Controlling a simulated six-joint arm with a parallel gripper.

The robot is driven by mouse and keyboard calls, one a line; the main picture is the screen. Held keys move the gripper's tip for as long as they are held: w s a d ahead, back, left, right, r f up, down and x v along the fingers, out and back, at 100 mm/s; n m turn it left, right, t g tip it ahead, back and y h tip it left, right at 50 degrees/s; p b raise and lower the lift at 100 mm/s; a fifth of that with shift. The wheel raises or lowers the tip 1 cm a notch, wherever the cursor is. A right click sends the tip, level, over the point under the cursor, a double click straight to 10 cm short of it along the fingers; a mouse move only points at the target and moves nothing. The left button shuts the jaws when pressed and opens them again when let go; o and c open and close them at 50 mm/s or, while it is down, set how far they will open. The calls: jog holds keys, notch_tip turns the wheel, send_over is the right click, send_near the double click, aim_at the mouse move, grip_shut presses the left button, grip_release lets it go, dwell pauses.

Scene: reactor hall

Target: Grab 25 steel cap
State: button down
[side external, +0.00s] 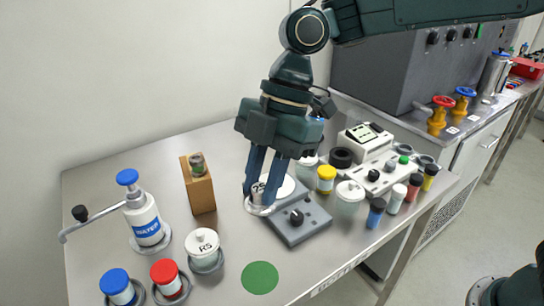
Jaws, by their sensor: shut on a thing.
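My gripper (259,197) points down over the middle of the table with its two blue fingers shut on a pale steel cap marked 25 (259,188). The cap sits between the fingertips, and the fingers hide its sides. A round metallic rim (260,211) shows right below the fingertips, beside the left edge of a grey hotplate-like device (298,226). I cannot tell whether the cap touches what is under it.
A white RS-marked jar (204,248), a water bottle (146,225) and a wooden block (199,190) stand to the left. Several jars and coloured vials stand right, near a white instrument (366,141). A green disc (260,278) lies in front.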

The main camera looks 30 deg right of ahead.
jog(key=shift+r, duration=0.75)
